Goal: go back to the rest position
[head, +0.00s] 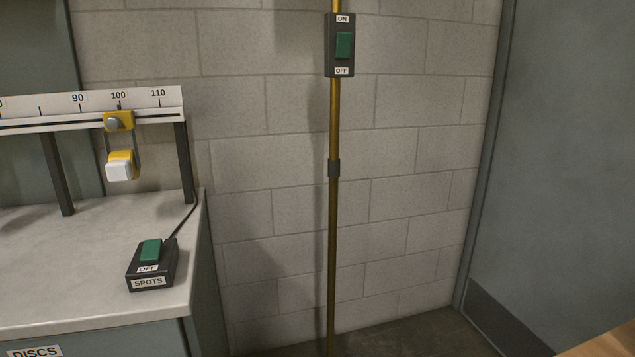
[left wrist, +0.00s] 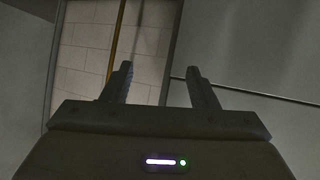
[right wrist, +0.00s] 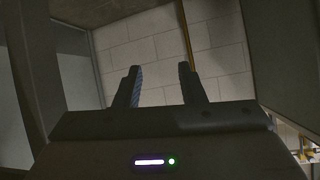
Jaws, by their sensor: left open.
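My left gripper (left wrist: 160,85) shows in the left wrist view with its two fingers apart and nothing between them. My right gripper (right wrist: 160,85) shows in the right wrist view, also with its fingers apart and empty. Neither gripper shows in the head view. Both wrist views look past the fingers toward the block wall and the brass pole, and neither gripper touches anything that I can see.
A counter (head: 60,240) at left bears a black SPOTS switch box (head: 150,268) and a ruler rail (head: 60,112) with a yellow slider (head: 118,122). A brass pole (head: 333,240) with an ON/OFF switch (head: 340,45) stands before the block wall. A wooden edge (head: 605,342) is at lower right.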

